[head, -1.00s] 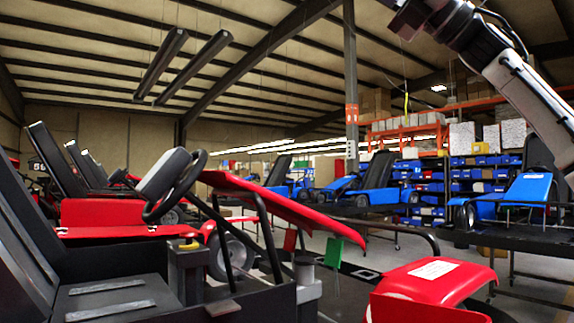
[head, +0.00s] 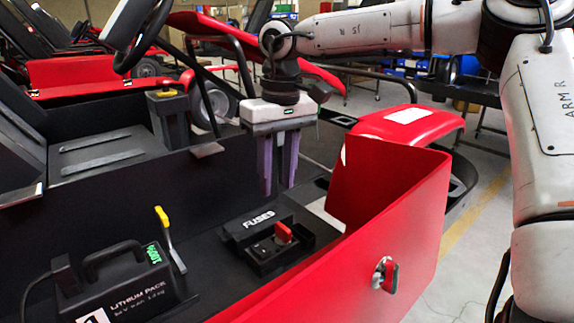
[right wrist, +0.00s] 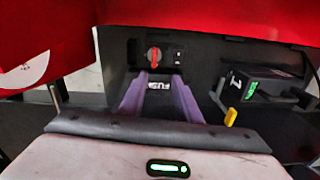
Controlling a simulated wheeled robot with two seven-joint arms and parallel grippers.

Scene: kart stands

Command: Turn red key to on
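A red key (head: 283,233) sits on a small black switch box (head: 268,262) on the kart's dark floor. In the right wrist view the red key (right wrist: 154,55) is a narrow red bar across a round grey dial. I cannot read any on or off marks. My right gripper (head: 277,189) points down above and behind the box in the head view, apart from the key. Its purple fingers (right wrist: 159,78) are apart with nothing between them; the key shows just beyond their tips. My left gripper is not in view.
A white-lettered FUSES block (head: 258,225) adjoins the switch box. A lithium pack (head: 120,275) and a yellow-tipped lever (head: 163,217) stand to the left. A red side panel (head: 400,220) with another red-handled fitting (head: 386,274) rises at the right.

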